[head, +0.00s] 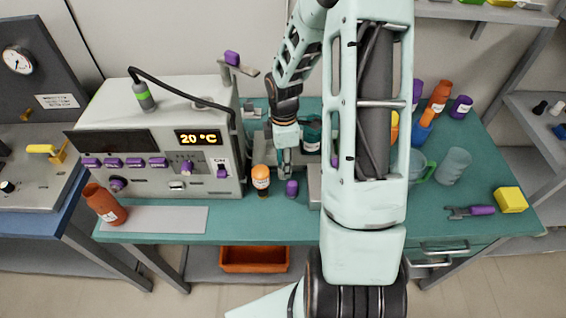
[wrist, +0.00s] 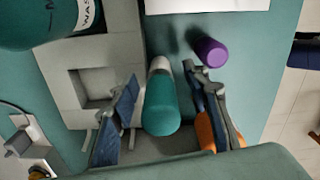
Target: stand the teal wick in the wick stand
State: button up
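The teal wick (wrist: 161,108) shows in the wrist view as a teal cylinder with a pale end. Its teal end faces the camera, and it lies between the two fingers of my gripper (wrist: 164,100). A gap shows on each side of it, so the fingers look open around it. In the head view my gripper (head: 285,165) points down over the bench, and I cannot make out the wick there. A grey block with a square recess (wrist: 128,35) is left of the wick in the wrist view. It may be the wick stand; I cannot be sure.
A purple piece (head: 291,188) and an orange-capped bottle (head: 261,180) stand close to my gripper. A dark teal labelled bottle (wrist: 40,22) is near the block. A grey heater box (head: 160,135) fills the bench's left.

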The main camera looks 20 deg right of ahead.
grip_shut()
jog(key=shift+r, duration=0.15)
jog(key=shift+r, duration=0.6)
jog(key=s+d+r, duration=0.2)
jog(key=s+r, duration=0.9)
jog(key=s, duration=0.2)
jog(key=shift+s+d+r, duration=0.3)
jog(key=shift+s+r, duration=0.05)
jog(key=shift+r, duration=0.05)
